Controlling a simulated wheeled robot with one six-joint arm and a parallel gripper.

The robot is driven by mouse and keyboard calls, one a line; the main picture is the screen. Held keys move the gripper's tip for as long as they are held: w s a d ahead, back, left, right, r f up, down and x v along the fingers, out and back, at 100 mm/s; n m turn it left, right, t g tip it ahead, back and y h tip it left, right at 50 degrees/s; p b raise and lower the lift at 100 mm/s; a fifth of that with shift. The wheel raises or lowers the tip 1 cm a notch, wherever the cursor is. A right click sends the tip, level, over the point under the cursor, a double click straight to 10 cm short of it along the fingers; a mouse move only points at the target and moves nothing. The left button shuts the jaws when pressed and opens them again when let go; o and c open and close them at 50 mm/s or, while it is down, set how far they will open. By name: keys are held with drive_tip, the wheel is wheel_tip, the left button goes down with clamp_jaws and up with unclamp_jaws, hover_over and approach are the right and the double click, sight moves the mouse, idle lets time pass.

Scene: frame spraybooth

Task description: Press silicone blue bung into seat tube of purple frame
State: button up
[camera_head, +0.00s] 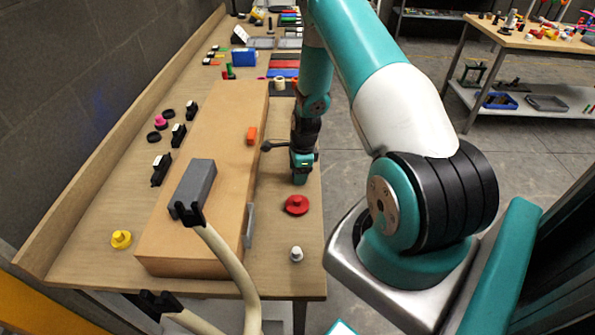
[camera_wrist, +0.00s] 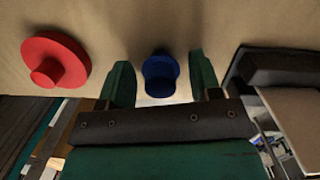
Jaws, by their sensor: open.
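The blue bung (camera_wrist: 160,75) is a short round plug on the wooden table, seen in the wrist view between the two green fingers of my gripper (camera_wrist: 161,68). The fingers are open, with a gap on each side of the bung. In the head view my gripper (camera_head: 302,172) points down over the table's right side, and the bung is hidden there. No purple frame or seat tube can be made out in either view.
A red bung (camera_head: 297,205) lies close by; it also shows in the wrist view (camera_wrist: 55,62). A white plug (camera_head: 296,254) stands nearer. A long brown box (camera_head: 215,150) fills the table's middle, with a grey block (camera_head: 193,187) on top. A cream curved tube (camera_head: 228,258) rises in front.

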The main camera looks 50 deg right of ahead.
drive_tip(key=c, duration=0.8)
